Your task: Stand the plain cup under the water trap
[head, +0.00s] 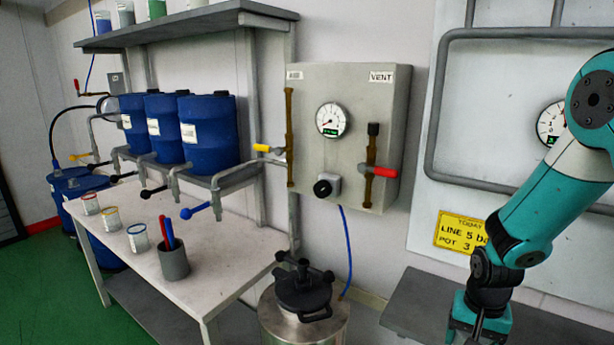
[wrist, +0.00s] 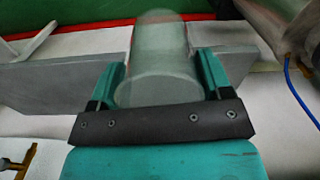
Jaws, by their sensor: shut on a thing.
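The plain cup (wrist: 157,62) is clear, colourless and unmarked. In the wrist view it stands between the two teal fingers of my gripper (wrist: 158,82), which is shut on it. In the head view my gripper (head: 479,328) is at the bottom right, beside the grey bench and cut by the frame edge; I cannot make out the cup there. I cannot pick out the water trap for certain in either view.
A grey bench (head: 408,302) runs below the pipe panel (head: 478,120). A lidded steel pot (head: 303,325) stands left of it.

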